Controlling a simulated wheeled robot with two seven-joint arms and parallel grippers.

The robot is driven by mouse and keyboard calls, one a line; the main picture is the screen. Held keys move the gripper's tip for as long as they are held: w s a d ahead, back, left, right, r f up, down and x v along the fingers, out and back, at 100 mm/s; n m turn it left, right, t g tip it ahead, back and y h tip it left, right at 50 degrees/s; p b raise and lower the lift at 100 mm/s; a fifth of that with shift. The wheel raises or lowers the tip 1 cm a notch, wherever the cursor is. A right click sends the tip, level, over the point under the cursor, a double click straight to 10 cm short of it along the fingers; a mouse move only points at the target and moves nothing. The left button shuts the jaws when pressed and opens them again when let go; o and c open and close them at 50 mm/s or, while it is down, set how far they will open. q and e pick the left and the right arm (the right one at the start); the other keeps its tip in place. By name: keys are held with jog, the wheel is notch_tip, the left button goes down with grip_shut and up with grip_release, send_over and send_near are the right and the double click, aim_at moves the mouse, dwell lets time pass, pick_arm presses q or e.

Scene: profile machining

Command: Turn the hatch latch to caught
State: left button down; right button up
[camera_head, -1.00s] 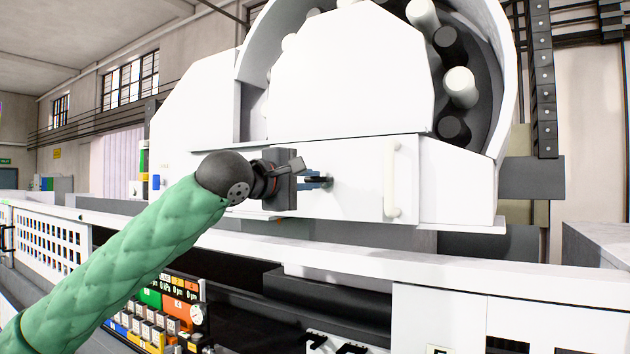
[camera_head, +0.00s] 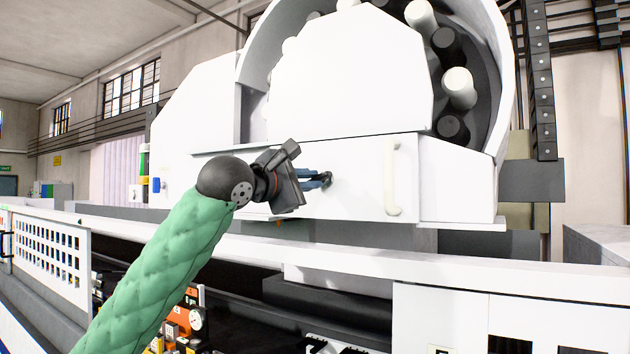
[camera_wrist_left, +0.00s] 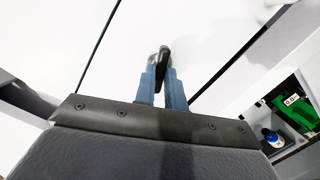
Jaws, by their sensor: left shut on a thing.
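The hatch latch (camera_head: 327,179) is a small dark knob at the left part of the white hatch panel (camera_head: 355,190). In the left wrist view the latch (camera_wrist_left: 163,52) shows as a black lever on a round metal base. My left gripper (camera_head: 321,180) has its blue fingers at the latch. In the left wrist view the fingers (camera_wrist_left: 163,82) are shut on the lever, one on each side. The wrist looks rolled in the head view. The fingers and gripper body hide part of the latch. My right gripper is not in view.
A white vertical handle (camera_head: 391,178) stands on the hatch to the right of the latch. A white rail (camera_head: 400,262) runs below and in front. A drum with several rollers (camera_head: 460,90) is above. A green-labelled box (camera_wrist_left: 293,117) shows at the right of the wrist view.

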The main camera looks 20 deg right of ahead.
pick_arm(q)
jog(key=shift+f+n+t, duration=0.2)
jog(key=shift+n+t, duration=0.2)
jog(key=shift+n, duration=2)
jog(key=shift+d, duration=0.1)
jog(key=shift+s+n+t+p, duration=0.1)
jog(key=shift+n+t+p, duration=0.4)
jog(key=shift+n+p, duration=1.4)
jog(key=shift+n+b, duration=0.6)
jog(key=shift+b, duration=0.15)
jog(key=c, duration=1.3)
grip_release()
jog(key=shift+s, duration=0.1)
